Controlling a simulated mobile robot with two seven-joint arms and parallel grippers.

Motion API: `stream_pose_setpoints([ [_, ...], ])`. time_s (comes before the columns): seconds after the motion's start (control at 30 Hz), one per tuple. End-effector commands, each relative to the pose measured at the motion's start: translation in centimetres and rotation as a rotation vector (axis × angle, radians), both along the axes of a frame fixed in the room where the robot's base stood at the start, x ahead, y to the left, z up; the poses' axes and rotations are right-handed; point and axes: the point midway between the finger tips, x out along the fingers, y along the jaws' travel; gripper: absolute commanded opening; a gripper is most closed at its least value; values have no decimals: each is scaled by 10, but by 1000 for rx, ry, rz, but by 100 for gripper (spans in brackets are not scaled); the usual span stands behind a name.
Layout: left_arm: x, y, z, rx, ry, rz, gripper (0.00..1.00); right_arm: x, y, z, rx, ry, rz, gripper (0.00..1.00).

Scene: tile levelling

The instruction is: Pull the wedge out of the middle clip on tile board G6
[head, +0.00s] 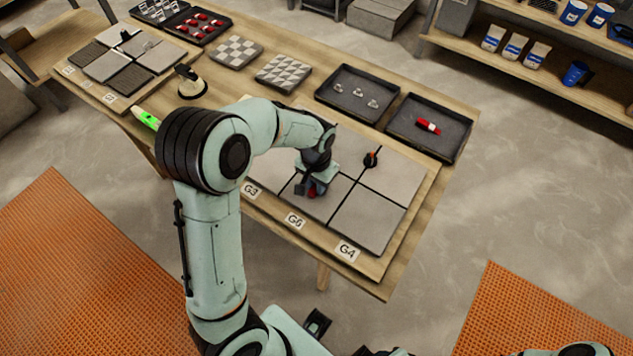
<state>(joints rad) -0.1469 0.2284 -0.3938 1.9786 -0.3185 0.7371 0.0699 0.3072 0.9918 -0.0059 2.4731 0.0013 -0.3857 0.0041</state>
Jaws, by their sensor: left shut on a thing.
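The tile board (381,268) lies on the wooden bench, with large grey tiles and cards G3 (250,189), G6 (294,220) and G4 (346,251) along its front edge. My left gripper (310,190) points down over the tiles behind the G6 card. It is shut on a red wedge (312,194), of which only a small part shows. The gripper hides the clip there, so I cannot tell whether the wedge is still in it. My right gripper is not in view.

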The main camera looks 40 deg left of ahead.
Motion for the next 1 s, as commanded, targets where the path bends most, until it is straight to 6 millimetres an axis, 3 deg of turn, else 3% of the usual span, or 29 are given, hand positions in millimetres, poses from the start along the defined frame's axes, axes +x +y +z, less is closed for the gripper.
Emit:
stream_pose_setpoints([
  [0.63, 2, 0, 58, 0, -3, -1, 0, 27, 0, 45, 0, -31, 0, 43],
  [1.0, 0, 0, 60, 0, 0, -1, 0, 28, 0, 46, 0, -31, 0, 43],
])
